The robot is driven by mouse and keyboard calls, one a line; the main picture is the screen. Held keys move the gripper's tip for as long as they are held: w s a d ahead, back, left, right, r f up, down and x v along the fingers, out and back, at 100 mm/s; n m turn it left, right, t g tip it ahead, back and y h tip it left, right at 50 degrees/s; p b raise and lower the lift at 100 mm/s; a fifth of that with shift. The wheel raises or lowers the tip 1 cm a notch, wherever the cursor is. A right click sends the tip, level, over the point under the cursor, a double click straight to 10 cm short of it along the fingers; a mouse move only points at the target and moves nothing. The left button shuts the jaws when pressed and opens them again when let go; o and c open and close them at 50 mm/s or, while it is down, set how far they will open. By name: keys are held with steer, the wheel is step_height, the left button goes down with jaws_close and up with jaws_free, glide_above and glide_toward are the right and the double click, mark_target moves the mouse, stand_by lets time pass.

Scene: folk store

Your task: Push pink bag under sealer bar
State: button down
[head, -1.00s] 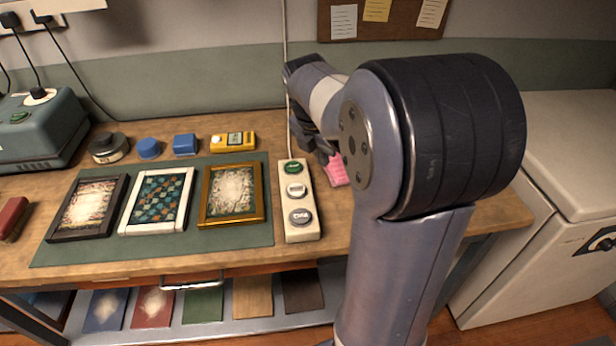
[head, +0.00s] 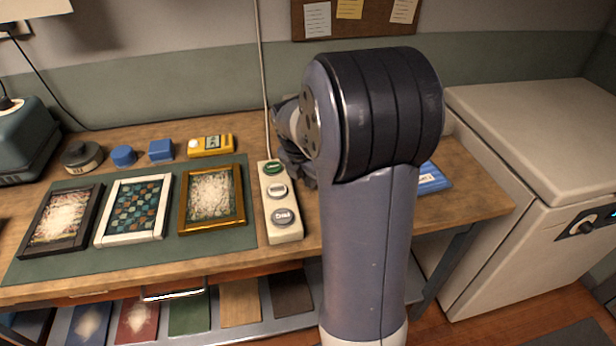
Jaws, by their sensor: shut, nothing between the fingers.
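The pink bag does not show now; my arm covers the part of the bench beside the button box. No sealer bar can be made out; a flat blue item with a white label (head: 432,179) shows at the right edge of my arm, and I cannot tell what it is. My gripper (head: 304,178) is partly visible as a dark shape low over the bench, just right of the button box (head: 283,226). It is shut, and its fingertips are mostly hidden behind my arm.
Three framed pictures, black (head: 62,218), white (head: 134,209) and gold (head: 212,197), lie on a green mat (head: 110,262). A white chest (head: 550,140) stands right of the bench.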

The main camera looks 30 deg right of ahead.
steer(key=shift+r, duration=0.1)
steer(key=shift+w+d+r+p, duration=0.15)
steer(key=shift+d+p, duration=0.15)
steer(key=shift+p, duration=0.2)
steer(key=shift+w+d+f+p, duration=0.25)
steer(key=shift+d+p, duration=0.1)
steer(key=shift+d, duration=0.15)
